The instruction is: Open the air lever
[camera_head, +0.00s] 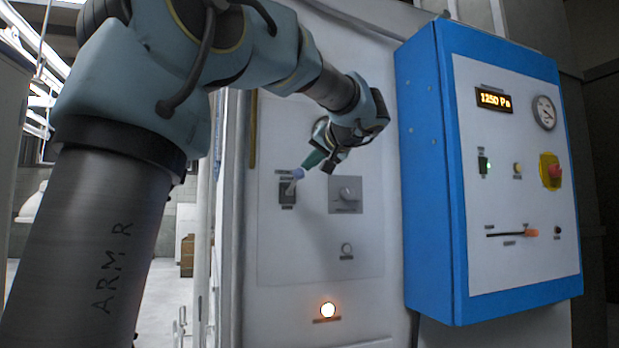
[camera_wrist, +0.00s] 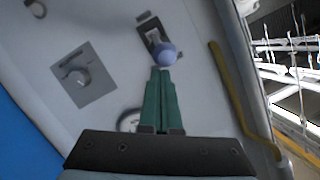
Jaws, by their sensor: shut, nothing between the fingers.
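A lever with a pale purple ball knob (camera_head: 297,173) sticks out of a dark switch plate (camera_head: 287,192) on the white panel. In the wrist view the ball knob (camera_wrist: 166,54) stands just beyond my fingertips. My gripper (camera_head: 307,166) has green fingers, which are shut together with nothing between them. In the wrist view the tips of my gripper (camera_wrist: 161,70) are right at the knob; I cannot tell whether they touch it. The labels are too small to read.
Right of the switch plate is a grey plate with a rotary knob (camera_head: 347,194). An orange lamp (camera_head: 327,310) glows below. The blue box (camera_head: 428,170) juts out on the right. A yellow strip (camera_wrist: 240,95) runs along the panel edge. My fingers partly cover a round gauge (camera_wrist: 128,121).

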